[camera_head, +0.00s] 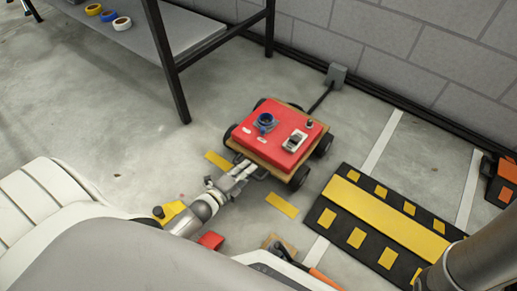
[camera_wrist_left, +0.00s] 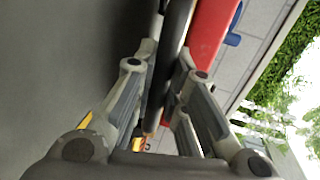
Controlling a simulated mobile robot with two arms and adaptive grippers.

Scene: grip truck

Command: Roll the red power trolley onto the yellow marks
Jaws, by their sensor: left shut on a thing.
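The red power trolley (camera_head: 262,148) stands on the floor at the centre of the head view. It has a red top with a blue socket and a grey switch, a wooden base and black wheels. Two yellow marks (camera_head: 218,161) (camera_head: 282,205) lie on the floor just in front of its near side, one on each side of my left gripper (camera_head: 246,171). The left gripper is shut on a dark bar (camera_wrist_left: 178,40) at the trolley's near edge, and the red body (camera_wrist_left: 208,38) shows beside it in the left wrist view. My right gripper is out of view.
A black cable (camera_head: 321,98) runs from the trolley to a grey wall box (camera_head: 336,75). A black and yellow ramp (camera_head: 385,222) lies right of it. A table (camera_head: 190,40) with tape rolls stands upper left. Loose items (camera_head: 211,240) lie near my base.

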